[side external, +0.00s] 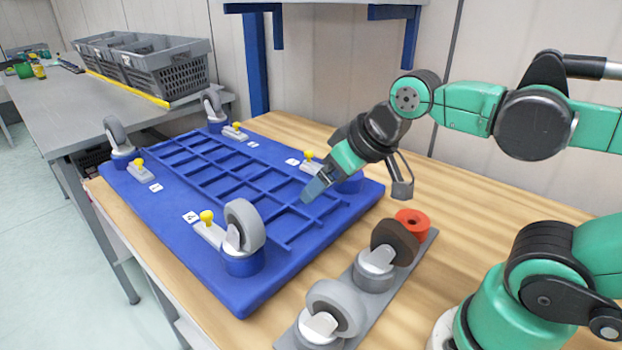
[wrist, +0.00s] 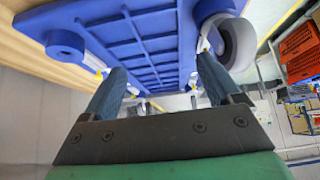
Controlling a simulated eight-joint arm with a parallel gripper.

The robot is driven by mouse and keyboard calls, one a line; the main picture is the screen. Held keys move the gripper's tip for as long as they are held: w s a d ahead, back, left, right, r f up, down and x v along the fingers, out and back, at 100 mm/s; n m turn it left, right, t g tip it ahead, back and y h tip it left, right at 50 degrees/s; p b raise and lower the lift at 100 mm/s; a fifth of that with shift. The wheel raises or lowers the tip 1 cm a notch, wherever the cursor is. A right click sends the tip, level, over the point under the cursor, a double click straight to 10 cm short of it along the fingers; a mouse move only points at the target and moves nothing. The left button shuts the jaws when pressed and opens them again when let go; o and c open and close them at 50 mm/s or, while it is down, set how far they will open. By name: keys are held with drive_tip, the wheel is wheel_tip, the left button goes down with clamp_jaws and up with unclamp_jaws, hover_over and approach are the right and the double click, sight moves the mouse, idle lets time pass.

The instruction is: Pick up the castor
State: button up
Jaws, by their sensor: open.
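Several castors are in view. On the blue frame (side external: 285,278), a grey castor (side external: 244,225) stands at the near corner, another (side external: 116,133) at the left and a third (side external: 212,106) at the back. A brown-wheeled castor (side external: 394,243) and a grey-wheeled one (side external: 330,306) sit on a grey strip beside the frame. My gripper (side external: 313,190) is open and angled down-left above the frame's right part. In the wrist view my gripper (wrist: 160,86) has nothing between its fingers; a grey wheel (wrist: 236,42) shows beyond the right finger.
An empty round blue seat (wrist: 65,44) is at a frame corner. Yellow-knobbed clamps (side external: 208,226) stand beside the corners. A red ring-shaped part (side external: 412,222) sits at the strip's far end. Grey crates (side external: 165,72) stand on a back-left table. Bare wood (side external: 470,215) lies right of the frame.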

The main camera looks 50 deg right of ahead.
wheel_tip(320, 180, up, 2)
drive_tip(key=n+g, duration=0.1)
drive_tip(key=g, duration=0.6)
hover_over(330, 305)
drive_tip(key=shift+w+d+f, duration=0.1)
drive_tip(key=shift+w+d, duration=0.25)
drive_tip(key=shift+d, duration=0.1)
wheel_tip(330, 305, down, 5)
drive_tip(key=shift+w+d+r, duration=0.1)
drive_tip(key=shift+d+r, duration=0.05)
drive_tip(key=shift+f, duration=3.45)
clamp_jaws()
